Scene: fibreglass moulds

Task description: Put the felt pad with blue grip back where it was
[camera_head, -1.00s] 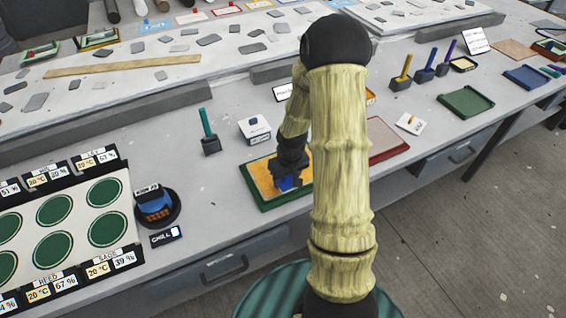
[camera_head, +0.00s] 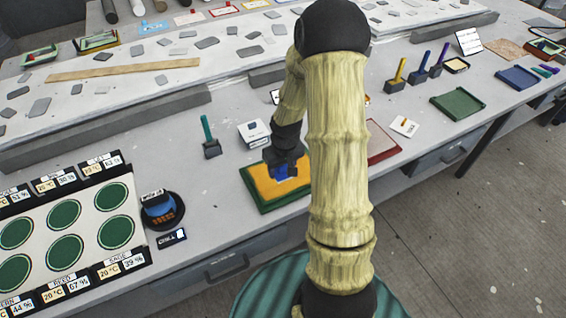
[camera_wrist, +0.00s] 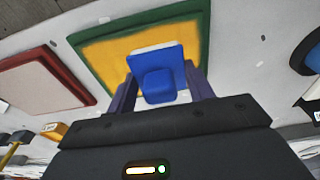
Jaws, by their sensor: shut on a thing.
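The felt pad with blue grip (camera_wrist: 158,78) is between the fingers of my gripper (camera_wrist: 160,88), which is shut on its blue block. A white edge of the pad shows past the blue in the wrist view. In the head view the blue grip (camera_head: 281,172) shows just below my gripper (camera_head: 284,166), over the yellow-filled green tray (camera_head: 262,204). In the wrist view the same tray (camera_wrist: 204,30) lies beyond the pad. I cannot tell whether the pad touches the yellow surface.
A red-rimmed tray (camera_head: 383,143) lies right of my arm. A teal-handled tool (camera_head: 208,138) and a white box (camera_head: 253,133) stand behind the green tray. A round dark device (camera_head: 162,210) and a board of green discs (camera_head: 65,248) are at left. A green tray (camera_head: 465,103) lies at right.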

